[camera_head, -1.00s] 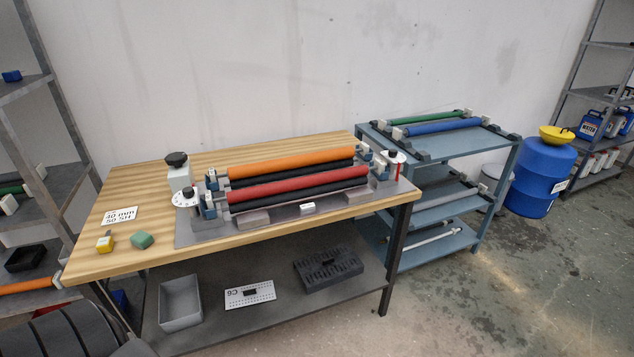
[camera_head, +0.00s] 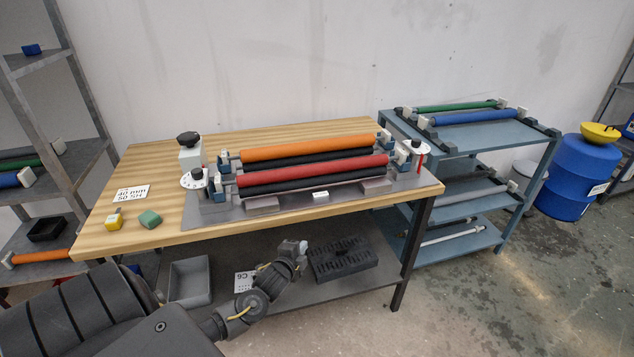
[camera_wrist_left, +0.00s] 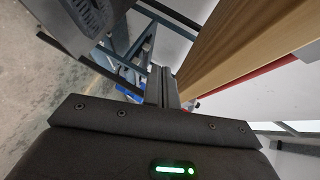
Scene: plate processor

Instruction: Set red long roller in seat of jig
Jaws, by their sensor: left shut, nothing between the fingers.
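The red long roller (camera_head: 312,174) lies across the jig (camera_head: 228,211) on the wooden table, above a black roller (camera_head: 313,185) and in front of the orange roller (camera_head: 310,152). Its ends are at the blue-grey end blocks; how it rests in them is too small to tell. My left gripper (camera_head: 298,246) is in front of the table, below its top and apart from the rollers. In the left wrist view my left gripper (camera_wrist_left: 162,86) is shut and empty. My right gripper is in neither view.
A grey bin (camera_head: 190,283) and a dark foam tray (camera_head: 343,259) are on the lower shelf. A blue rack (camera_head: 480,140) with rollers stands at right.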

